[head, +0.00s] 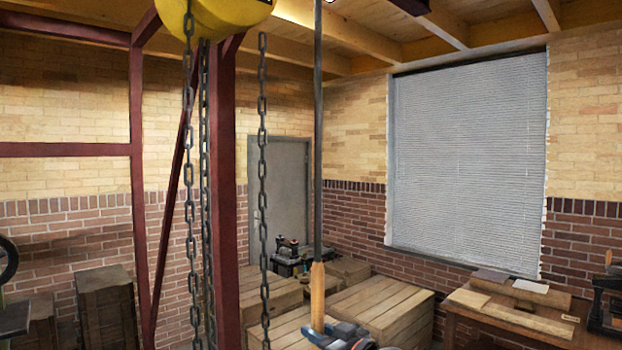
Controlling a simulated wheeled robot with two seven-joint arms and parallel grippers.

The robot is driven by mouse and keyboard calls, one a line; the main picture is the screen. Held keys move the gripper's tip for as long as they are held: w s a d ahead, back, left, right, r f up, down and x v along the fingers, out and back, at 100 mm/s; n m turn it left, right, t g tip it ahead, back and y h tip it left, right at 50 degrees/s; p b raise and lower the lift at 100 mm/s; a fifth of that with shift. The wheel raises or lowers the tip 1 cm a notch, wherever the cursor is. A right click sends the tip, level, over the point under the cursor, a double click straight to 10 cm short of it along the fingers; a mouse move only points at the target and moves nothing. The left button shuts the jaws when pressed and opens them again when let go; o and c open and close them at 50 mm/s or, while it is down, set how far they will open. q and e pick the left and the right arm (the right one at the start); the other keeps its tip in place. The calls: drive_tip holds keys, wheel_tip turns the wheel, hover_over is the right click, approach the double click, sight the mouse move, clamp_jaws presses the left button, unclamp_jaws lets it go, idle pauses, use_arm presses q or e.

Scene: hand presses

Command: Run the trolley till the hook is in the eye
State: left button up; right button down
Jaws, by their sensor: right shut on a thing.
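A yellow hoist body (213,14) hangs at the top left, cut off by the upper edge. Dark link chains (263,180) hang down from the hoist area. A long dark pole (318,130) stands upright, with a wooden handle (317,295) at its lower end. My right gripper (325,332) is shut on the wooden handle near its bottom; its lower part is cut off. The pole's top runs out of the frame, so its tip is hidden. I cannot make out a hook or an eye. My left gripper is not in view.
A dark red steel frame (226,200) stands behind the chains. Wooden crates (375,307) fill the floor behind the pole. A wooden table (505,322) stands at the right with boards on it. A door (286,190) and a blind-covered window (468,160) are at the back.

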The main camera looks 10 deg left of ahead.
drive_tip(key=shift+s+a+f, duration=0.1)
drive_tip(key=shift+s+a, duration=0.35)
drive_tip(key=shift+s, duration=0.2)
drive_tip(key=shift+s+a, duration=0.1)
drive_tip(key=s+a+p, duration=0.1)
drive_tip(key=s, duration=0.1)
drive_tip(key=s+a+p, duration=0.1)
drive_tip(key=s+a, duration=0.1)
idle(0.9)
idle(0.4)
drive_tip(key=c, duration=0.9)
unclamp_jaws()
drive_tip(key=shift+c, duration=0.2)
drive_tip(key=shift+d, duration=0.1)
